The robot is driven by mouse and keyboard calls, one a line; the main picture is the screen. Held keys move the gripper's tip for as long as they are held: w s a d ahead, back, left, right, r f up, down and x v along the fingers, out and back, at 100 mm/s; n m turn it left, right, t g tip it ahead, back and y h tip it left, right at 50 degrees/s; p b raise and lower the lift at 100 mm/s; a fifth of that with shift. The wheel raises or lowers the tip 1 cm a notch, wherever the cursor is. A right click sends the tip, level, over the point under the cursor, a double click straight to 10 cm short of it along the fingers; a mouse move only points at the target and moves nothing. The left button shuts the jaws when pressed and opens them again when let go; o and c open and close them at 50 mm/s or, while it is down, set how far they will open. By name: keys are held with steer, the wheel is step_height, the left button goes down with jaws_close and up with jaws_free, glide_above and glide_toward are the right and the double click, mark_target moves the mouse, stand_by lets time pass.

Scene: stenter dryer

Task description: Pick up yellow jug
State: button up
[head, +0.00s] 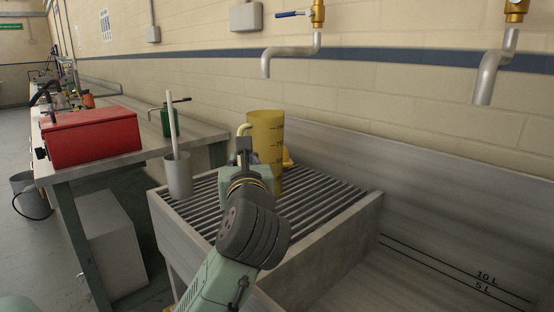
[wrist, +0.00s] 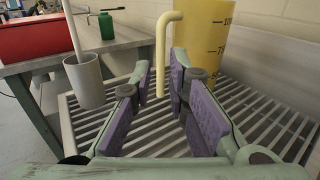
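The yellow jug (head: 266,132) stands upright on the slatted drainboard of the sink, with dark measuring marks on its side. In the wrist view the jug (wrist: 206,38) is at the upper right, and its pale yellow handle (wrist: 160,50) hangs down on its left side. My gripper (wrist: 160,90) is open, its purple-padded fingers spread. The handle's lower end shows between the fingers; I cannot tell whether they touch it. In the head view my gripper (head: 245,152) is in front of the jug's handle side and hides part of it.
A grey cup with a rod (head: 178,175) stands left on the drainboard (head: 318,205). Left is a bench with a red box (head: 92,137) and a green can (head: 168,120). Taps (head: 290,50) hang above; the basin (head: 430,270) is right.

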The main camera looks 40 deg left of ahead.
mark_target(260, 156)
steer(key=shift+p+x, duration=1.35)
steer(key=shift+x, duration=3.95)
jaws_close()
